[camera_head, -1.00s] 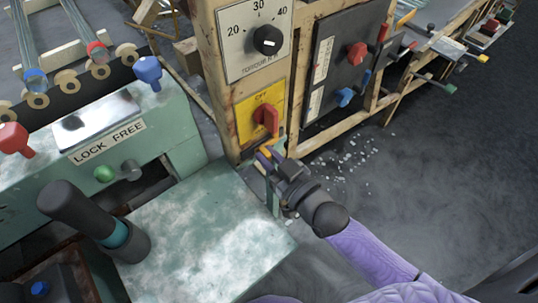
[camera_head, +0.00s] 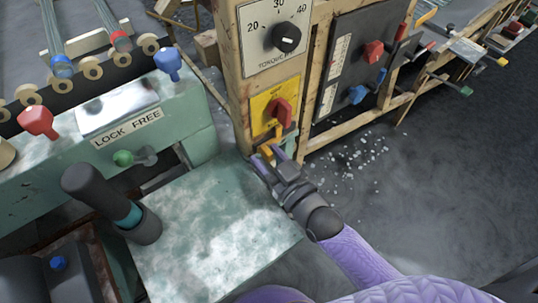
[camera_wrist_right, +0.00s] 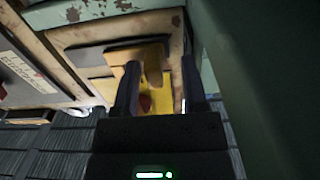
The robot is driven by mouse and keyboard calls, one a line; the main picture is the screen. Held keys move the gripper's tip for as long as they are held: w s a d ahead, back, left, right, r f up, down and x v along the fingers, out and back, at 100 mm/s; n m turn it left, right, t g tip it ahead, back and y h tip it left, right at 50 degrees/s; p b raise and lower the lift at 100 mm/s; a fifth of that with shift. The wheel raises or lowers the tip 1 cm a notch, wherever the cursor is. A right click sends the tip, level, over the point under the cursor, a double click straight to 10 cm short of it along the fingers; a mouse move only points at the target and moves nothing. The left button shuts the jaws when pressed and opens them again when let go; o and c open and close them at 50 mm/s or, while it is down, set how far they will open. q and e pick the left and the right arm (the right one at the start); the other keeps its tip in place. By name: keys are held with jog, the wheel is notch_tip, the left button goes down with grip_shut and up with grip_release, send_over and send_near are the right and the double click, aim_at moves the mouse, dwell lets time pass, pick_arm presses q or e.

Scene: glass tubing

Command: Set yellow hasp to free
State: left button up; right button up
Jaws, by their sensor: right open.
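The yellow hasp (camera_head: 268,146) juts out just below the yellow switch plate (camera_head: 262,122) on the wooden post. In the right wrist view the hasp (camera_wrist_right: 151,62) shows as a notched yellow piece between the two fingers. My right gripper (camera_head: 270,158) is open at the hasp, with one finger on each side of it. The right gripper (camera_wrist_right: 157,88) shows its dark fingers pointing up at the panel; I cannot tell whether they touch the hasp. The lettering on the plate is too small to read. My left gripper is not in view.
A red switch handle (camera_head: 281,112) sits on the yellow plate just above the hasp. A torque dial (camera_head: 287,38) is above that. The green machine with a LOCK FREE label (camera_head: 127,128) stands left. Dark floor with scattered white bits (camera_head: 355,165) is open on the right.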

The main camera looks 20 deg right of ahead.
jog(key=p+v, duration=0.3)
jog(key=v, duration=0.7)
